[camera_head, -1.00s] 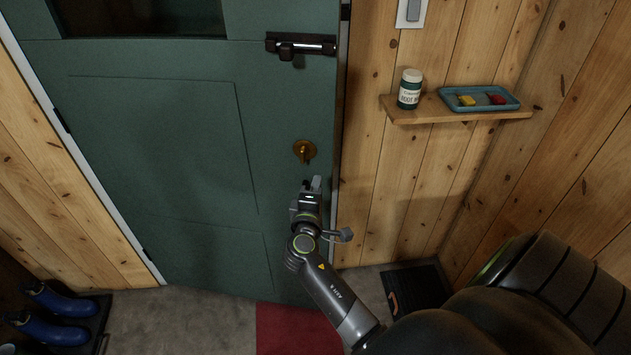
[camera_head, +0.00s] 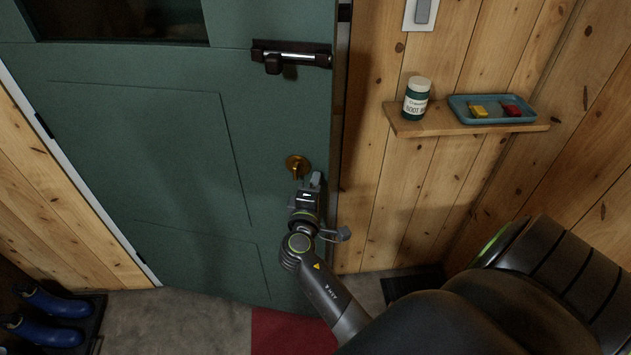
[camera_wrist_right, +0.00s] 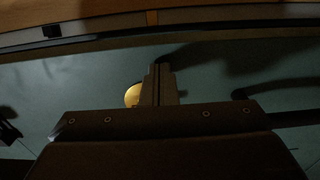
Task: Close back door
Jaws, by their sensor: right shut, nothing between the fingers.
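The back door (camera_head: 180,140) is a green panelled door with a dark window at its top. A dark gap shows along its right edge beside the plank wall, so it looks slightly ajar. A brass knob (camera_head: 297,163) sits near that edge, and part of it shows in the right wrist view (camera_wrist_right: 132,95). A dark slide bolt (camera_head: 290,56) is mounted higher on the door. My right gripper (camera_head: 309,183) is shut and empty, just below and right of the knob, close to the door face; I cannot tell if it touches. My left gripper is out of view.
A wooden shelf (camera_head: 440,122) on the right wall holds a jar (camera_head: 416,100) and a blue tray (camera_head: 455,108) with small yellow and red items. Blue boots (camera_head: 50,333) stand at lower left. A red mat (camera_head: 285,330) lies before the door.

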